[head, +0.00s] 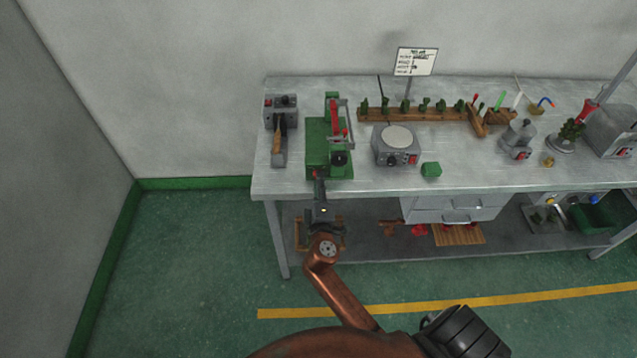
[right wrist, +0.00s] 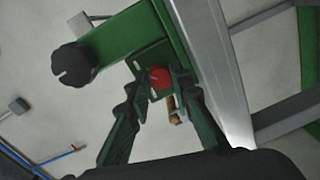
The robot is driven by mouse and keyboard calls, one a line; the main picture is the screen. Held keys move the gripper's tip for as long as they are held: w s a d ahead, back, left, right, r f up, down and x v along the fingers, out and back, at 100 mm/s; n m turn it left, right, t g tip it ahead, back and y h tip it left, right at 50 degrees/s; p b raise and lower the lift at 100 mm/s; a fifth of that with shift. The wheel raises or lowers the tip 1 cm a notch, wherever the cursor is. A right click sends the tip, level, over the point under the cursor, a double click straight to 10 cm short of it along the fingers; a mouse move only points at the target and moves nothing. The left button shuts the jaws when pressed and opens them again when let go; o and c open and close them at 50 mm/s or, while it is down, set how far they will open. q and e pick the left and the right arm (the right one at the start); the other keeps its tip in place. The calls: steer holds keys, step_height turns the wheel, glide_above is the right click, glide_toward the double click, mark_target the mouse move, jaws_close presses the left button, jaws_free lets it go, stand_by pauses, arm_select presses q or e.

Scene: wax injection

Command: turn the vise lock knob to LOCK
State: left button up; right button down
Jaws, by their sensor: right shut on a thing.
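The green vise (head: 322,158) stands at the front left of the table, with a red lever (head: 337,118) on top. In the right wrist view a small round red knob (right wrist: 160,77) sits on a green plate of the vise. My right gripper (head: 319,182) reaches up to the front of the vise. In the right wrist view its fingertips (right wrist: 160,84) are on both sides of the red knob, shut on it. A larger black knob (right wrist: 73,65) is at the other end of the green body, clear of the fingers. LOCK markings cannot be read. My left gripper is not in view.
A grey device with a wooden handle (head: 277,141) stands left of the vise. A round-topped hot plate (head: 396,142) and a green block (head: 431,169) are to its right. The table's front edge (head: 380,189) lies just beneath the right arm's reach.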

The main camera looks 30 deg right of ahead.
stand_by(0.3)
steer(key=c, duration=1.7)
jaws_free()
